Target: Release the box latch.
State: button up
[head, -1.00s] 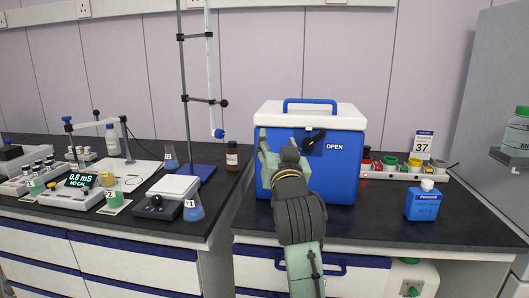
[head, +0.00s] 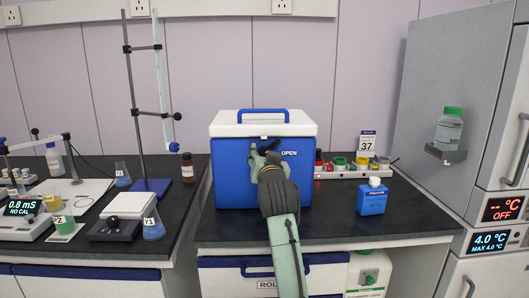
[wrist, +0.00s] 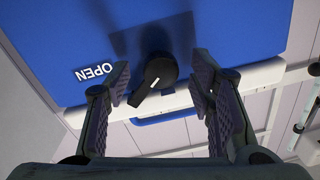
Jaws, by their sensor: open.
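The blue box (head: 232,175) with a white lid (head: 225,128) and a blue carry handle (head: 262,112) stands on the dark bench. An OPEN label (head: 290,154) is on its front, and also shows upside down in the wrist view (wrist: 94,72). The latch is a black knob (wrist: 159,71) on the box front, seen in the wrist view. My gripper (head: 264,154) is at the upper front of the box and mostly hides the latch in the head view. In the wrist view its open fingers (wrist: 160,88) stand either side of the knob, with gaps visible.
A blue bottle (head: 372,198) and a rack with coloured caps (head: 345,172) stand right of the box. A grey cabinet (head: 425,90) stands at the far right.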

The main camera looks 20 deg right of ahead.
jog(key=shift+w, duration=0.5)
jog(key=c, duration=1.2)
jog(key=shift+o, duration=0.2)
jog(key=shift+m+p, duration=0.4)
jog(key=shift+m, duration=0.8)
jog(key=o, duration=1.2)
jog(key=shift+c, duration=0.2)
